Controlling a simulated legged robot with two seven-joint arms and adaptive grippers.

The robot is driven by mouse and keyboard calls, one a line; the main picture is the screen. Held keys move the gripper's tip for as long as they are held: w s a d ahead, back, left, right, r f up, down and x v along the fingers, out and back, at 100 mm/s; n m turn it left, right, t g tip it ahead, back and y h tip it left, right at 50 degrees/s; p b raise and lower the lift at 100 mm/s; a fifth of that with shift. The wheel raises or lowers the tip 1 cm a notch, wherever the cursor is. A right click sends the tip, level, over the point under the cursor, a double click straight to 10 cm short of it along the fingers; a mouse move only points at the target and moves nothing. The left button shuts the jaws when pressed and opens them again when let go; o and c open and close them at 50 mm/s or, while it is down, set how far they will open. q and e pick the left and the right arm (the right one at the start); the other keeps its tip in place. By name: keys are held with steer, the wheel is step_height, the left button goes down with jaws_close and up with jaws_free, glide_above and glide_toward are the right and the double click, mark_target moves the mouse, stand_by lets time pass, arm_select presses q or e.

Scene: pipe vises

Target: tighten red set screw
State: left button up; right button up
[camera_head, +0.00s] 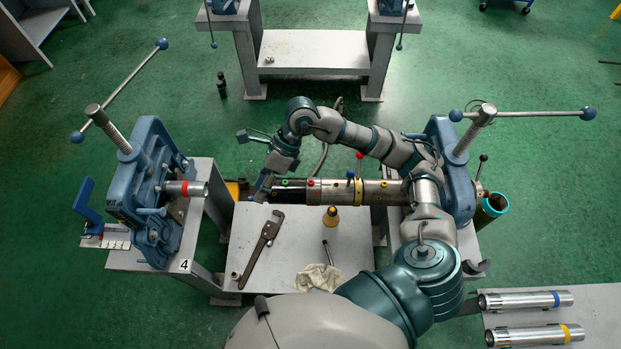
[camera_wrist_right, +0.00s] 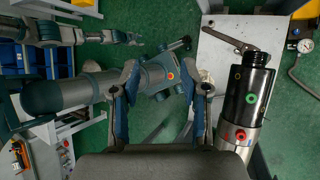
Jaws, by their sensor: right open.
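The red screw also shows in the right wrist view (camera_wrist_right: 240,136), on the silvery part just below the black section. My right gripper (camera_head: 262,187) is at the left end of the black section in the head view. In the right wrist view its two fingers (camera_wrist_right: 165,92) are spread with nothing held between them, and the pipe lies to their right, apart from them. My left gripper is not seen in the head view.
The left vise (camera_head: 150,190) and right vise (camera_head: 455,170) have long handles. Silvery pipes (camera_head: 525,300) lie at right.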

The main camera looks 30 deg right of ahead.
steer(key=w+d+r+m+t+h, duration=0.15)
steer(key=d+h, duration=0.25)
steer(key=d, duration=0.4)
steer(key=w+d+h, duration=0.2)
steer(key=d+h, duration=0.1)
steer(key=d, duration=0.5)
glide_toward(311, 182)
steer(key=shift+h, duration=0.3)
steer(key=f, duration=0.9)
steer(key=shift+w+a+p, duration=0.15)
steer(key=shift+a+p, duration=0.05)
steer(key=shift+p, duration=0.2)
steer(key=shift+r, duration=0.1)
steer(key=shift+c, duration=0.2)
jaws_close()
